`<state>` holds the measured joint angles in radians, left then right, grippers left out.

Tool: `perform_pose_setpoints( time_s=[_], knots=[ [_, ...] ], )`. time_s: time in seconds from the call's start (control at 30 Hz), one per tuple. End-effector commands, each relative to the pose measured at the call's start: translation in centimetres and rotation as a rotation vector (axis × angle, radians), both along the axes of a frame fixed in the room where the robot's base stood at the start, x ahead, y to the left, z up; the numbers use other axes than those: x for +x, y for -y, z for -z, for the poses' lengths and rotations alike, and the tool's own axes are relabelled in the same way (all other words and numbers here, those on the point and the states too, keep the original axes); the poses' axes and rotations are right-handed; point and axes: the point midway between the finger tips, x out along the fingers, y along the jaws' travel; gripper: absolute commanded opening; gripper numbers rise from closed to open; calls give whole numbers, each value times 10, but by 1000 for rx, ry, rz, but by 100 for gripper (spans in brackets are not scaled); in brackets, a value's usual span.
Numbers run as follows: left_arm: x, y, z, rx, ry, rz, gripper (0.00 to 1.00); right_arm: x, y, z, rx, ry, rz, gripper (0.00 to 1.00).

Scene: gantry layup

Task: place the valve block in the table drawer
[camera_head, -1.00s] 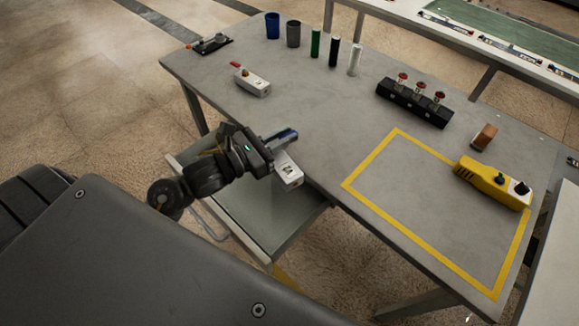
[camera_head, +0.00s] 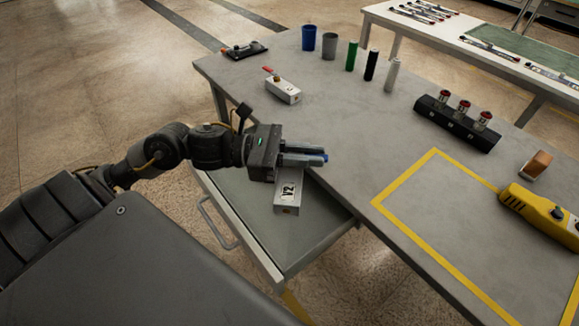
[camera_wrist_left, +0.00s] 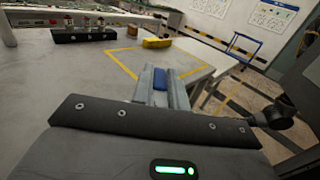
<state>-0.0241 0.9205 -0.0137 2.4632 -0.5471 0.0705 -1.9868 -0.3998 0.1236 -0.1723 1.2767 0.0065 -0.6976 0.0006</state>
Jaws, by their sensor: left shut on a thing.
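The white valve block (camera_head: 288,192) marked V2 hangs under my left gripper (camera_head: 306,157), over the open table drawer (camera_head: 318,240). My left gripper is shut on the block's blue handle, whose end (camera_head: 326,158) shows at the fingertips. In the left wrist view the blue handle (camera_wrist_left: 160,78) sits between the fingers, and the white body is hidden. The drawer sticks out from the table's near left side and its visible floor looks bare. I cannot tell whether the block touches the drawer floor. My right gripper is not in view.
Another white valve block with a red handle (camera_head: 283,91) stands on the grey table (camera_head: 345,130). Cups and cylinders, a black rack with red-topped parts (camera_head: 458,122), a brown block (camera_head: 535,165) and a yellow device (camera_head: 540,215) stand farther off. The yellow-taped area is mostly clear.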

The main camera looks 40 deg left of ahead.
Motion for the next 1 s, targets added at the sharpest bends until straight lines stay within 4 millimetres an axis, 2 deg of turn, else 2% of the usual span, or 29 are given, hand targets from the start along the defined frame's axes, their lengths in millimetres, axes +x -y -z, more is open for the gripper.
perform_pose_setpoints(
  time_s=[0.03,0.3,0.4,0.6,0.73,1.0],
  knots=[
    [7,-10,8,1,-2,-6,0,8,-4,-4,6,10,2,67],
    [45,-65,42,-1,-2,-5,0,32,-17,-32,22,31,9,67],
    [52,-74,58,0,-1,-4,0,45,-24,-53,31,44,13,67],
    [63,-91,80,-1,2,-3,0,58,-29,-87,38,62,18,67],
    [67,-96,86,0,2,-2,0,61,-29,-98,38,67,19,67],
    [69,-100,92,-1,2,-3,0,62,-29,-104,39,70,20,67]
  ],
)
